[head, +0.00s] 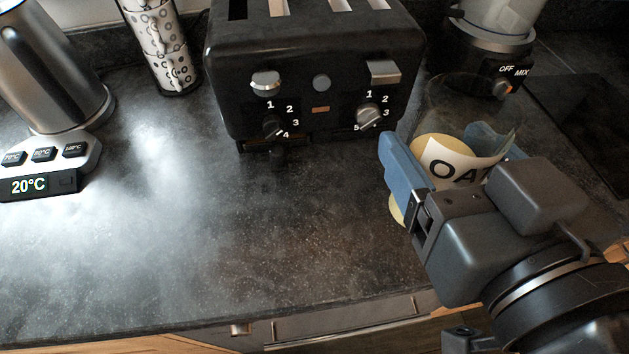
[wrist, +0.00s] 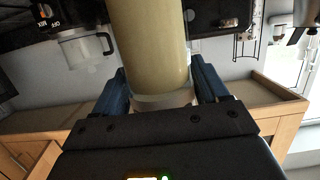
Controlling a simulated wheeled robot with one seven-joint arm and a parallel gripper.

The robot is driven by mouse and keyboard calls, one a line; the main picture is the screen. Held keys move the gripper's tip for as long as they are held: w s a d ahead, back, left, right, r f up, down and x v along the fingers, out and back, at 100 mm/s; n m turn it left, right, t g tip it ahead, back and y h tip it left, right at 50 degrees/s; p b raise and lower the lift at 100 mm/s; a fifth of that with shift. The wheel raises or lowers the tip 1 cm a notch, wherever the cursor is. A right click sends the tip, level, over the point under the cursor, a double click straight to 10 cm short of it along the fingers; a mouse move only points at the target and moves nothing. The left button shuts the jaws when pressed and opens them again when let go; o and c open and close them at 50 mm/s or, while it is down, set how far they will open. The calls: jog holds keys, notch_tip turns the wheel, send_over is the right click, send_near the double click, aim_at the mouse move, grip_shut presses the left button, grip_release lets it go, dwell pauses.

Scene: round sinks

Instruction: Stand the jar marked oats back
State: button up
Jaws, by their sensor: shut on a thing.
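The oats jar (head: 465,160) is clear glass with pale yellow contents and a white label on which "OA" shows. My gripper (head: 448,150) is shut on it, with one blue finger on each side, at the right front of the dark counter. The jar looks a little tilted in the head view. Whether its base touches the counter is hard to tell, as my gripper hides its lower right part. In the wrist view the jar (wrist: 150,45) fills the space between the blue fingers (wrist: 158,80).
A black toaster (head: 315,70) stands just left of and behind the jar. A blender (head: 490,55) stands behind it at right. A kettle (head: 50,75) on its base and a patterned cylinder stack (head: 165,50) are at left. The front middle of the counter (head: 230,230) is clear.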

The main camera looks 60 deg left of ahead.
jog(key=shift+s+a+f+p, duration=0.15)
jog(key=shift+s+a+f, duration=1.05)
jog(key=shift+a+f, duration=0.45)
jog(key=shift+s+a+f+p, duration=0.1)
jog(key=shift+s+a+f, duration=1.2)
jog(key=shift+f, duration=0.65)
jog(key=shift+s+a+f+p, duration=0.15)
jog(key=shift+s+a+f, duration=0.95)
jog(key=shift+a+f, duration=0.6)
jog(key=shift+d+f, duration=0.15)
jog(key=o, duration=1.4)
jog(key=shift+f, duration=0.1)
jog(key=shift+o, duration=0.2)
